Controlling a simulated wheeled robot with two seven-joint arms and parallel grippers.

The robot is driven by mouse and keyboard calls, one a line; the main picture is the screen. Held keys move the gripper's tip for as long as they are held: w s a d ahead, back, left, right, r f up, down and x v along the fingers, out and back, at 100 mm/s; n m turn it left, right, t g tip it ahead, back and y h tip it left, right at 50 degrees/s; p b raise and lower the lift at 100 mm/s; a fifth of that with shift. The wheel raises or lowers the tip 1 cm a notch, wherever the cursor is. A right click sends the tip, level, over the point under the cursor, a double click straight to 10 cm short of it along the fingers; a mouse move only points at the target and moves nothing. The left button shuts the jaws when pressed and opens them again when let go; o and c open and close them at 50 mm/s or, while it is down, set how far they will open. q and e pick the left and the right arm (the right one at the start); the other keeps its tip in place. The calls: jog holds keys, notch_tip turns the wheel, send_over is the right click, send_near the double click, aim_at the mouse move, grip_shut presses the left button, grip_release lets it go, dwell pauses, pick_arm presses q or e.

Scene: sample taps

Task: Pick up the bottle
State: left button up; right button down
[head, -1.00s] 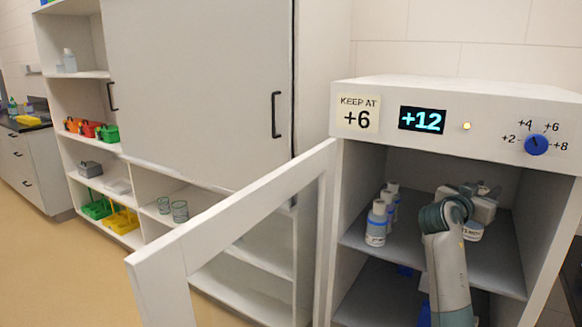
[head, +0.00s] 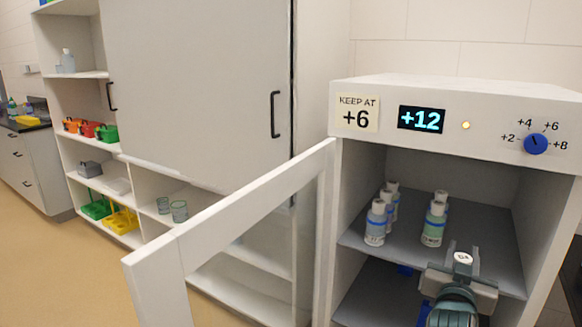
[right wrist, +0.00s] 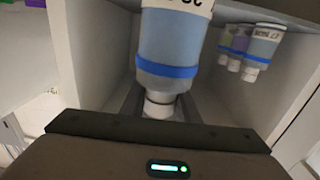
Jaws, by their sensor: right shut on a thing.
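My right gripper (head: 462,268) is shut on a bottle, whose white marked cap (head: 462,258) shows between the fingers in the head view. In the right wrist view the held bottle (right wrist: 172,45) has a clear bluish body, a blue band and a white label, and appears upside down. In the head view it is at the front of the open cabinet, in front of the shelf's bottles. Its lower part is hidden there by my gripper. My left gripper is not in view.
The cabinet's framed door (head: 235,200) stands open to the left. Its front panel has a +12 display (head: 422,118), a KEEP AT +6 sign (head: 358,114) and a blue knob (head: 536,144). The cabinet shelf (head: 400,248) and side walls are close around the gripper.

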jog(key=s+a+f+n+t+y, duration=0.1)
jog(key=s+a+f+n+y, duration=0.2)
jog(key=s+a, duration=0.6)
jog(key=s+a+f+n+t+y, duration=0.1)
jog(key=s+a+f+n+y, duration=0.2)
jog(key=s+a+f+y, duration=0.4)
jog(key=s+a+f, duration=0.2)
jog(key=s+f, duration=0.1)
jog(key=s, duration=0.1)
jog(key=shift+f+n+t, duration=0.15)
jog(key=shift+n+t, duration=0.15)
jog(key=shift+t, duration=0.1)
jog(key=shift+s+d, duration=0.1)
jog(key=shift+d, duration=0.05)
